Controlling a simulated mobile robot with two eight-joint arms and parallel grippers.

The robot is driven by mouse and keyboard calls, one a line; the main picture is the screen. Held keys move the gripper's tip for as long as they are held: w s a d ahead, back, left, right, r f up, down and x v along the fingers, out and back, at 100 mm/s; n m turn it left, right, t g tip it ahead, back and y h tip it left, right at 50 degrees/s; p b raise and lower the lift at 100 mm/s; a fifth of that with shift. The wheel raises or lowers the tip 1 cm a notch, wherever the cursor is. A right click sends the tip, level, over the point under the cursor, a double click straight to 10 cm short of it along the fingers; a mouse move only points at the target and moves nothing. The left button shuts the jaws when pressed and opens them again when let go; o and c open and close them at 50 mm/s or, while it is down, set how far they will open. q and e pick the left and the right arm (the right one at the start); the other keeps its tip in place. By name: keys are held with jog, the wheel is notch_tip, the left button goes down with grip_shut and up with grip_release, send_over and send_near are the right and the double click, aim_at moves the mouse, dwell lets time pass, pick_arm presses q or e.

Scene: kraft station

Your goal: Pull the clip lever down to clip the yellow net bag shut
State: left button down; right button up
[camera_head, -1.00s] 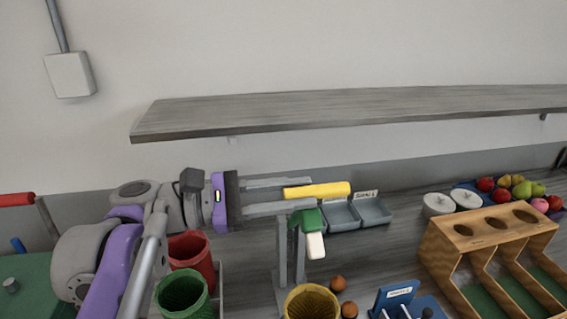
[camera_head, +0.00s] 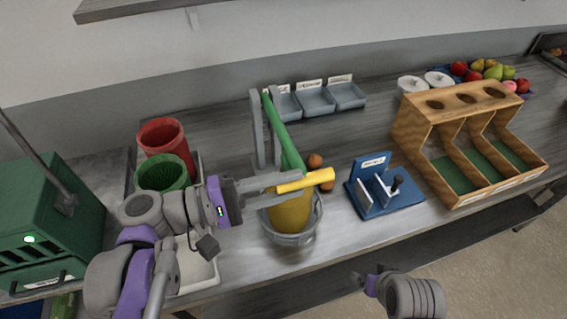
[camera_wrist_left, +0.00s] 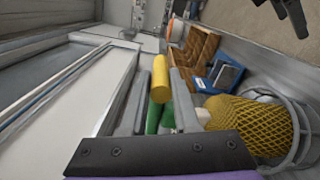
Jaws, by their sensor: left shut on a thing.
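The clip lever is a green bar (camera_head: 284,133) on a grey upright post (camera_head: 258,135), ending in a yellow handle (camera_head: 318,177). It slopes down from the post top toward the bag. My left gripper (camera_head: 285,183) is shut on the yellow handle. In the left wrist view the handle (camera_wrist_left: 160,80) lies between its fingers. The yellow net bag (camera_head: 290,217) hangs in a grey ring holder (camera_head: 292,240) just below the handle. The bag's top is partly hidden behind gripper and handle. My right gripper (camera_head: 362,281) is low, in front of the table, its opening unclear.
Red (camera_head: 163,138) and green (camera_head: 160,172) bins stand left of the post. A blue device (camera_head: 380,205) and wooden rack (camera_head: 425,120) are to the right. Grey labelled trays (camera_head: 314,101) sit behind. Small brown balls (camera_head: 314,160) lie near the bag.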

pick_arm(q)
jog(key=shift+f+b, duration=0.4)
jog(key=shift+f, duration=1.05)
jog(key=c, duration=0.9)
grip_release()
jog(key=shift+c, duration=0.2)
jog(key=shift+o, duration=1.3)
jog(key=shift+w, duration=0.1)
jog(key=v, duration=1.1)
jog(key=shift+b, duration=0.35)
